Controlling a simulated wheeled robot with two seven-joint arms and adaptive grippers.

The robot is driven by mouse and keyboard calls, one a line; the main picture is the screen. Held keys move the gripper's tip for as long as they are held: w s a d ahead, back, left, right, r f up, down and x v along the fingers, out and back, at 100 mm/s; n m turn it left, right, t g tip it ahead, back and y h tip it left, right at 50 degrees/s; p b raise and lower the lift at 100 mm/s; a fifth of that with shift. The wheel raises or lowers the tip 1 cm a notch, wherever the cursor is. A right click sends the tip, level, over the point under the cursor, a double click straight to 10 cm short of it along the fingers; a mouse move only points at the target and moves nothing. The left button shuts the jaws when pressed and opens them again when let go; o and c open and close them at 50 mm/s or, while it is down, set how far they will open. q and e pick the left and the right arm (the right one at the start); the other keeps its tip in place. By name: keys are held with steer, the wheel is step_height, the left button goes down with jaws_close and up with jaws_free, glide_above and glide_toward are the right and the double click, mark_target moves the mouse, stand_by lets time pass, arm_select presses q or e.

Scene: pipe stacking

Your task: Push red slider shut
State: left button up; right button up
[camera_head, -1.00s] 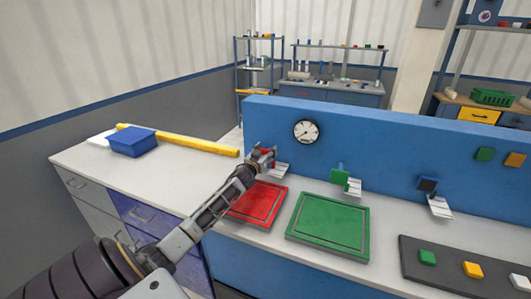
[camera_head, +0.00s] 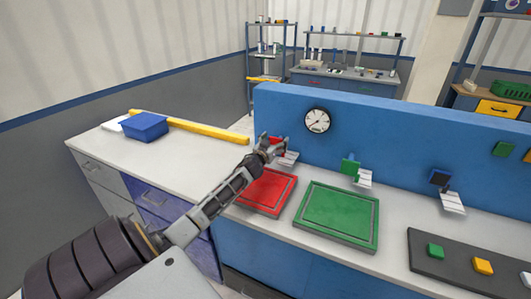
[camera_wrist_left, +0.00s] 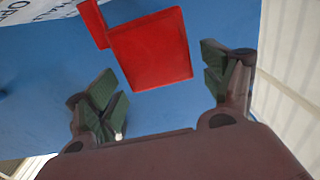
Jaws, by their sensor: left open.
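The red slider (camera_head: 276,140) sits on the front face of the blue panel (camera_head: 400,140), partly hidden by my left gripper (camera_head: 267,149). In the left wrist view, the red slider (camera_wrist_left: 150,48) is a red block with a smaller red piece at its upper left, against the blue panel. My left gripper (camera_wrist_left: 160,75) is open there, its green-padded fingers on either side of the block's lower part with gaps showing. Contact with the slider cannot be told. My right gripper is not in view.
A white label plate (camera_head: 288,159) hangs beside the red slider. Red (camera_head: 267,194) and green (camera_head: 338,216) trays lie on the bench. A blue bin (camera_head: 144,128) and a yellow bar (camera_head: 195,131) lie at left.

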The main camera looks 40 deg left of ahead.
arm_select(q)
steer(key=v, duration=1)
steer(key=shift+s, duration=0.2)
stand_by(0.3)
steer(key=shift+s, duration=0.1)
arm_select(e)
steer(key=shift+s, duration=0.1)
arm_select(q)
steer(key=s, duration=0.1)
steer(key=s+f+p, duration=0.1)
steer(key=s+d, duration=0.1)
steer(key=shift+s+d+f, duration=0.1)
steer(key=shift+s+f, duration=0.1)
steer(key=shift+f, duration=0.05)
steer(key=shift+s+d+f+p, duration=0.1)
steer(key=shift+s+p, duration=0.1)
steer(key=shift+p, duration=0.1)
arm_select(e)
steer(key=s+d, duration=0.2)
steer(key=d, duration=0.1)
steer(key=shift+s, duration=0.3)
arm_select(q)
steer(key=shift+w, duration=0.1)
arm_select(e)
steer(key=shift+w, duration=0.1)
